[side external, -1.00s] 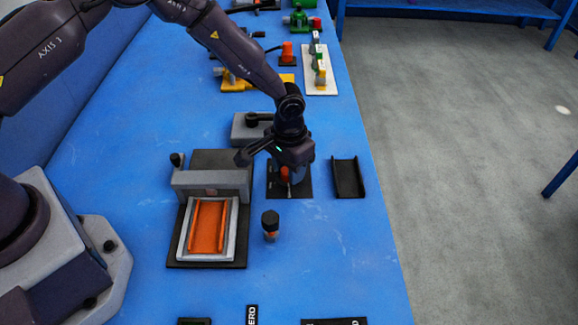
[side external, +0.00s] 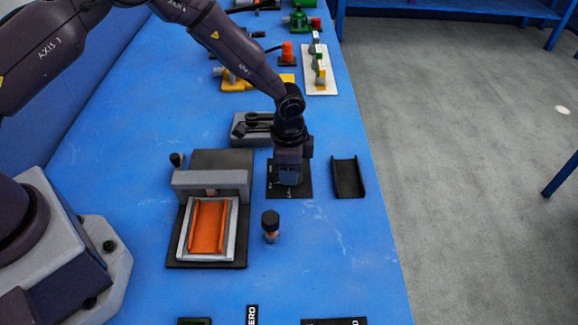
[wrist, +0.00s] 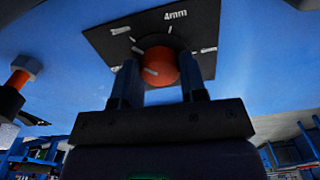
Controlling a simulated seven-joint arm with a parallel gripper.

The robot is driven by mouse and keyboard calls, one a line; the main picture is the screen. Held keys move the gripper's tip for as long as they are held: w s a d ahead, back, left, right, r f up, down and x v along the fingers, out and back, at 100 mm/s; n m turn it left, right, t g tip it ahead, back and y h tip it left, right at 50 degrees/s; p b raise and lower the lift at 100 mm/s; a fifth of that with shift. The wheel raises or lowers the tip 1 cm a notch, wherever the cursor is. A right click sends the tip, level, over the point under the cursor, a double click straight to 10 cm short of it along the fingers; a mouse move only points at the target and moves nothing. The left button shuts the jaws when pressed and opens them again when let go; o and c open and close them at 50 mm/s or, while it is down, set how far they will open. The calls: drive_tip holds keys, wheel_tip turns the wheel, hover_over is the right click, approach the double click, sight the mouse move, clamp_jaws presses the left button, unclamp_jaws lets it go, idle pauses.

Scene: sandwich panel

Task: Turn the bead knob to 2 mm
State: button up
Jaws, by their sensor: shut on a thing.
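The bead knob (wrist: 163,66) is round and orange with a short white mark on its left part in the wrist view. It sits on a black dial plate (wrist: 98,38) with white labels. "4mm" reads at the top; the labels at left and right are too small to read. My gripper (wrist: 160,82) has one finger on each side of the knob and is shut on it. Which label the mark lines up with I cannot tell. In the side view my gripper (side external: 289,182) stands over the dial plate (side external: 304,188) and hides the knob.
Left of the plate stands a grey press frame (side external: 210,179) with an orange channel piece (side external: 208,228) in a tray. A black-capped post (side external: 270,222) is in front, a black channel (side external: 348,178) to the right, and a grey block (side external: 245,130) behind.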

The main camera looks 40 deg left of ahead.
drive_tip(key=shift+m, duration=0.8)
drive_tip(key=o, duration=0.9)
drive_tip(key=shift+r, duration=0.1)
wheel_tip(320, 180, up, 13)
drive_tip(key=shift+f, duration=0.1)
